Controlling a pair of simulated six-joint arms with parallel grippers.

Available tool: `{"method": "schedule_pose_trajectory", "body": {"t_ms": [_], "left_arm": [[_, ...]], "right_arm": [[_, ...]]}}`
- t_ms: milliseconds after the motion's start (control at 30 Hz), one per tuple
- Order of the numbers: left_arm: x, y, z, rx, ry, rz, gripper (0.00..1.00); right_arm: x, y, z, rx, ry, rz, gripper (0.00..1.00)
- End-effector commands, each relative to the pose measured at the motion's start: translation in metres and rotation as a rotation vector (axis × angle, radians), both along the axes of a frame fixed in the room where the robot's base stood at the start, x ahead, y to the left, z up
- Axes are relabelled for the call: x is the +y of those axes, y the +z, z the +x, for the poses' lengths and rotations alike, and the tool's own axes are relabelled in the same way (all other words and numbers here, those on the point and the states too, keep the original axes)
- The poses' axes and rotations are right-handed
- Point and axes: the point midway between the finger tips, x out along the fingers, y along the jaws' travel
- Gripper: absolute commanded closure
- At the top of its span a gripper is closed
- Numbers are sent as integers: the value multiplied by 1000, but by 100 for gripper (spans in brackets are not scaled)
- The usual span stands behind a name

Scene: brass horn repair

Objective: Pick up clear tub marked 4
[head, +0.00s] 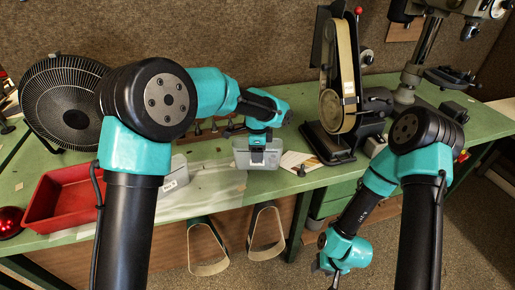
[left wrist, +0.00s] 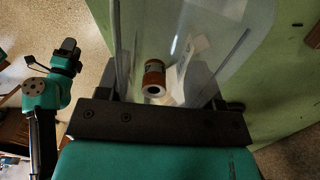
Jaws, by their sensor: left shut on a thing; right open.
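A clear, greyish tub (head: 241,157) is at the front edge of the green bench, near the middle of the head view. My left gripper (head: 258,157) comes down over it and is shut on its wall. In the left wrist view the tub's see-through wall (left wrist: 240,45) fills the space ahead of the gripper. A small orange-brown roll (left wrist: 154,72) and a pale slip show inside or through it. I cannot read a number on the tub. Whether it touches the bench is unclear. My right gripper (head: 334,272) is open and empty, low in front of the bench.
Another pale box with a label (head: 176,174) lies left of the tub, partly behind my left arm. A red tray (head: 62,200), a black fan (head: 62,100) and a belt sander (head: 338,90) stand on the bench. Two open loops (head: 266,232) hang below the front edge.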

Motion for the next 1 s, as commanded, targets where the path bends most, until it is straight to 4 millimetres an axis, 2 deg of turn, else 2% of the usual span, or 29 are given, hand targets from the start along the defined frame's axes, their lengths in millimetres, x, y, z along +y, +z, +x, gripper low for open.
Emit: {"method": "schedule_pose_trajectory", "body": {"t_ms": [500,700,1000], "left_arm": [[0,11,-110,-1,-2,0,63],[0,13,-130,-1,-1,0,63],[0,13,-134,-1,0,-1,63]], "right_arm": [[0,0,0,0,0,0,54],[0,0,0,0,0,0,54],[0,0,0,0,0,0,54]]}}
